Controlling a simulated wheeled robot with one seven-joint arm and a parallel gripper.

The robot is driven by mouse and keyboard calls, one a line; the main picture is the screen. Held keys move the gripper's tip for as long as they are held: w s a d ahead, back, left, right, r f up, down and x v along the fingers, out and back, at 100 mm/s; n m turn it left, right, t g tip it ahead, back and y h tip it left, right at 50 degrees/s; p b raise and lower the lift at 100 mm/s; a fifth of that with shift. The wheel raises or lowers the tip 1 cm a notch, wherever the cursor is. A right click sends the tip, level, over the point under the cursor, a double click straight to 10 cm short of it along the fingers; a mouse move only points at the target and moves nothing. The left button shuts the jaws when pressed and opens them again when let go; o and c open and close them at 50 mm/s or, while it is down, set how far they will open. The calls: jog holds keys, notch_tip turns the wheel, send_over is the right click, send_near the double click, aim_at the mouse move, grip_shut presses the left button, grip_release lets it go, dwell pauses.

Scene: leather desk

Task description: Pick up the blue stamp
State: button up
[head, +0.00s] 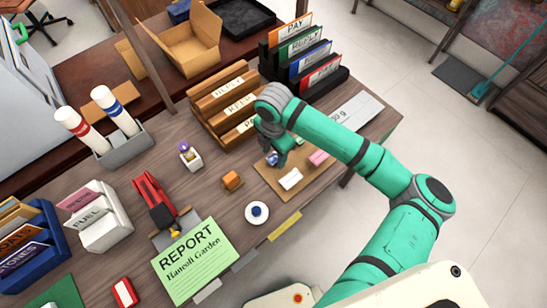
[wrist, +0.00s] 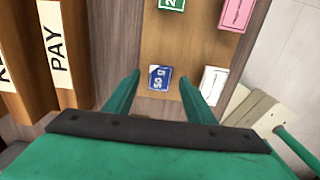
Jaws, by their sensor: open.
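The blue stamp (wrist: 160,78), a small blue and white piece with printed figures, lies on a tan board (wrist: 190,52) in the wrist view. In the head view it shows as a bit of blue (head: 272,158), partly hidden by my gripper (head: 281,152). In the wrist view my gripper (wrist: 159,76) is open, with one finger on each side of the blue stamp. The stamp lies between the fingertips, and I see no contact. The height of the fingertips above the board is hard to tell.
On the same board are a white stamp (wrist: 212,86) close to the right finger, a pink one (wrist: 236,14) and a green one (wrist: 172,4). Wooden letter trays (head: 222,95) stand close on the left. Folders (head: 305,60) stand behind. An orange block (head: 232,180) sits left of the board.

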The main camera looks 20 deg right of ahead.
jog(key=shift+f, duration=0.25)
dwell(0.4)
jog(key=c, duration=1.1)
